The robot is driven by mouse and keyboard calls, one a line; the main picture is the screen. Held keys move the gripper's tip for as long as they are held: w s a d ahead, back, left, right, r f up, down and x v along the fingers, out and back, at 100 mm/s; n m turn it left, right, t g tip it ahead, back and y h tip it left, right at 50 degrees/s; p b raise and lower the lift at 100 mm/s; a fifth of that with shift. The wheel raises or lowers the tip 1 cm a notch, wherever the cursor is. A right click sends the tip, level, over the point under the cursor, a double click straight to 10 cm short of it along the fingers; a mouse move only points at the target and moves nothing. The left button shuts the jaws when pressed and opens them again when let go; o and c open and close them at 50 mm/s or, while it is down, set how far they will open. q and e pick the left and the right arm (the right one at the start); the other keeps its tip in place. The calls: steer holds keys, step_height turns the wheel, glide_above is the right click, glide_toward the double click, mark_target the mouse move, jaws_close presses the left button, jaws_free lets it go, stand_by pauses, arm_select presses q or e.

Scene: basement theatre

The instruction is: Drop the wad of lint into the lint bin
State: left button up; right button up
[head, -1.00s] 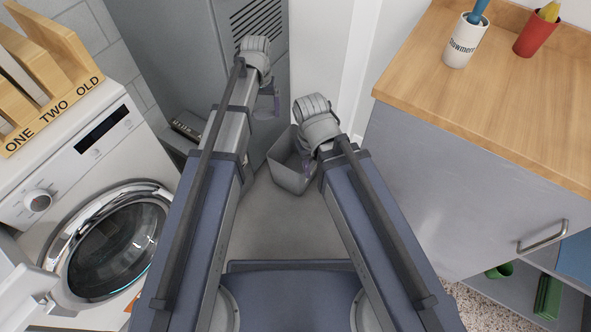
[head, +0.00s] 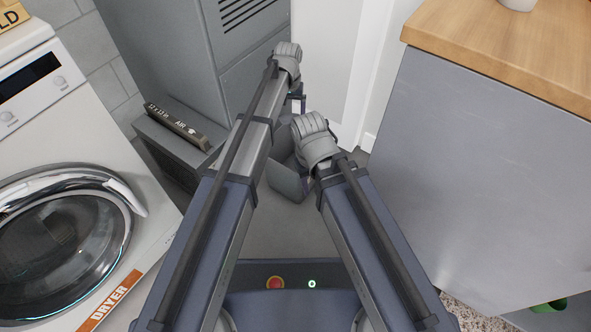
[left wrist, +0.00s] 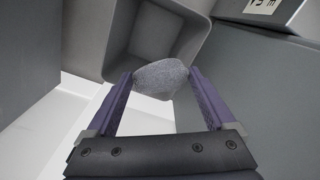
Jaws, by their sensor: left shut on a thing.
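The wad of lint (left wrist: 161,79) is grey and fuzzy, held between the purple fingers of my left gripper (left wrist: 162,88) in the left wrist view. The lint bin (left wrist: 116,38) is a grey, open-topped square bin just beyond the wad there; the wad overlaps its near edge in the picture. In the head view the bin (head: 285,180) stands on the floor, partly hidden by my arms. My left gripper (head: 297,104) shows small past its wrist, beyond the bin; the wad cannot be made out there. My right wrist hides its fingers in front of the bin.
A dryer (head: 150,235) with a round door stands at left. A grey cabinet (head: 170,50) and a low dark box with a labelled bar (head: 178,126) stand behind my left arm. A grey counter unit (head: 480,170) with a wooden top closes off the right.

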arm_select(q)
steer(key=shift+w+d+f, duration=0.25)
steer(key=shift+w+f, duration=0.05)
steer(key=shift+f, duration=0.25)
arm_select(e)
steer(key=shift+w+f, duration=0.15)
steer(key=shift+f, duration=0.45)
arm_select(q)
steer(key=shift+f+b, duration=0.1)
steer(key=shift+b, duration=0.2)
step_height(320, 180, down, 6)
steer(key=b, duration=0.5)
steer(key=shift+b, duration=0.4)
arm_select(e)
step_height(320, 180, down, 6)
steer(key=shift+r, duration=0.1)
arm_select(q)
steer(key=o, duration=1)
steer(key=shift+r, duration=0.3)
arm_select(e)
steer(key=shift+r, duration=0.1)
arm_select(q)
step_height(320, 180, up, 8)
steer(key=p, duration=0.8)
steer(key=shift+f, duration=0.2)
arm_select(e)
step_height(320, 180, up, 8)
steer(key=shift+f, duration=0.25)
